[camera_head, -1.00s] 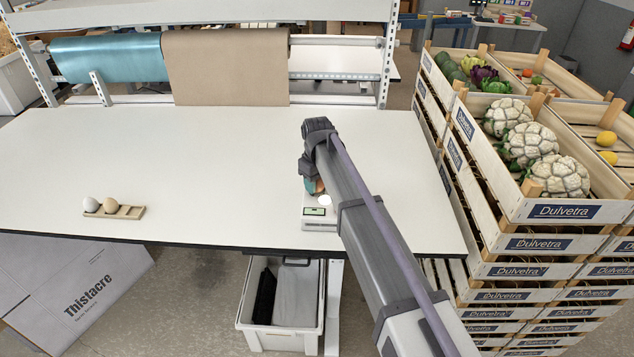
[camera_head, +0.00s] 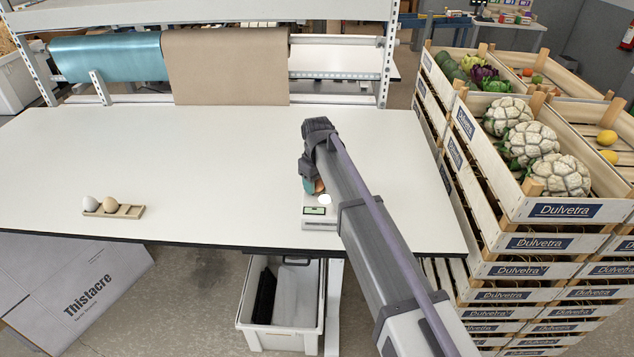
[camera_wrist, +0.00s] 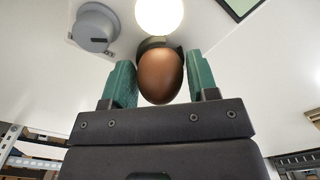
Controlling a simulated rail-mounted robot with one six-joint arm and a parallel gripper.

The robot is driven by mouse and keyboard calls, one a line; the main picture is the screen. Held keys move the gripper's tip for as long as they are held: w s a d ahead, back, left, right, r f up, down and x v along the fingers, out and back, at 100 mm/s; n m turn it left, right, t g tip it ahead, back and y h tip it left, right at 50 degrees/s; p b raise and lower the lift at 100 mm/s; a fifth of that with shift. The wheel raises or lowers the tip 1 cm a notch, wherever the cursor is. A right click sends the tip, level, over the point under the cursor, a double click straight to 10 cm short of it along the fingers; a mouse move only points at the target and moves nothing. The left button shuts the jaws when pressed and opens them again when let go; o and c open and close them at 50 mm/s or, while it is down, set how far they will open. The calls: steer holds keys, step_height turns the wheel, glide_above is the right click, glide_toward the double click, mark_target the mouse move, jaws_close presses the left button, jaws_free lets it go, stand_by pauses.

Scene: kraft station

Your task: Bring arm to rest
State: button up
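My gripper (camera_wrist: 160,80) is low over the right part of the worktable, by a small white scale (camera_head: 319,224). In the wrist view a brown egg (camera_wrist: 160,76) is between its two green fingers. It partly shows in the head view (camera_head: 319,186). The egg lies very close to both fingers, with a thin gap seeming to show at the right one; contact is unclear. A dark curved rim (camera_wrist: 160,43) shows behind the egg. A white round thing (camera_head: 325,200) is by the scale, and a bright one (camera_wrist: 160,14) shows in the wrist view. My arm hides much of the scale.
A wooden holder (camera_head: 131,212) with a white and a brown egg stands at the table's front left. The middle of the table (camera_head: 220,150) is clear. Stacked vegetable crates (camera_head: 540,225) stand close on the right. Paper and film rolls (camera_head: 225,65) hang at the back.

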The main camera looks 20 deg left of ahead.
steer(key=o, duration=0.3)
steer(key=shift+o, duration=0.2)
step_height(320, 180, up, 8)
steer(key=p, duration=0.8)
steer(key=shift+r, duration=0.1)
steer(key=s+d+f+m+b, duration=0.2)
steer(key=s+d+m, duration=0.2)
steer(key=d, duration=1)
steer(key=s+d+f+m+b, duration=0.2)
steer(key=s+d+f+m, duration=0.1)
steer(key=s+d, duration=0.8)
steer(key=s+d+f+m+b, duration=0.2)
steer(key=s+d+m, duration=0.3)
steer(key=d, duration=1.2)
steer(key=shift+s+f+b, duration=0.15)
steer(key=shift+s+b, duration=0.4)
steer(key=shift+s, duration=0.65)
